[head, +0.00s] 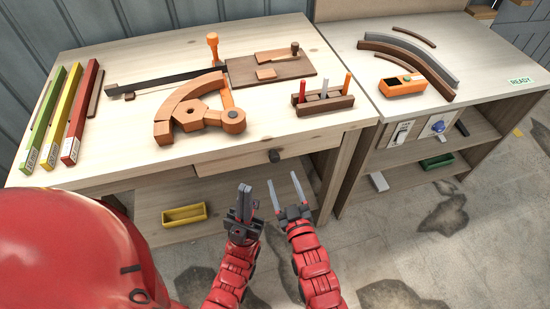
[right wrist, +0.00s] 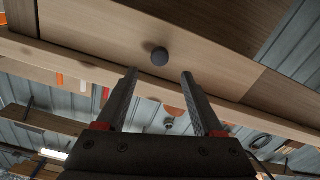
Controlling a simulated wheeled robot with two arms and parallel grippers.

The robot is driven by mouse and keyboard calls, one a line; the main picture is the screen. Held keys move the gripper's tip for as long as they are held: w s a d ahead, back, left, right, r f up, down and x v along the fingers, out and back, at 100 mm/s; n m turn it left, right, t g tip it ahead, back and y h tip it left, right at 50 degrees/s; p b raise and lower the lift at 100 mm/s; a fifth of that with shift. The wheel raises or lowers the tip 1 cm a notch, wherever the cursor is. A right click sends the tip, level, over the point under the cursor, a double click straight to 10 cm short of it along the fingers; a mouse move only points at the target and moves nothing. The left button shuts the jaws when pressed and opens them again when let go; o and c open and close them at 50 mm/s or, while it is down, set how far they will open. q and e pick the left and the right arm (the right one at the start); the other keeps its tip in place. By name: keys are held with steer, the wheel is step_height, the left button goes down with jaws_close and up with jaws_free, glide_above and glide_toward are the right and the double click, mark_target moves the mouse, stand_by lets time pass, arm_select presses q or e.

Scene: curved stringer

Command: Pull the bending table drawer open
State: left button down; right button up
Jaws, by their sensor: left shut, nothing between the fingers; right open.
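The bending table (head: 110,166) has a pale wooden top, with a drawer (head: 235,162) under its front edge. The drawer front lies flush with the table and has a dark round knob (head: 274,156). In the right wrist view the knob (right wrist: 160,56) shows ahead of the fingers, between their lines, on the wooden drawer front (right wrist: 205,60). My right gripper (head: 283,190) is open and empty, a little in front of and below the knob, apart from it. My left gripper (head: 243,188) is shut and empty, to the left of the right one.
On the table are a curved wooden form (head: 185,106), a tool block (head: 323,104) and colored strips (head: 72,115). A yellow bin (head: 184,214) is on the shelf below. A second bench (head: 440,91) stands at right. Floor in front is clear.

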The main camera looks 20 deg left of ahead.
mark_target(275, 160)
steer(key=x, duration=0.9)
steer(key=shift+p, duration=0.3)
steer(key=shift+s, duration=0.1)
steer(key=shift+c, duration=0.3)
jaws_close()
stand_by(0.5)
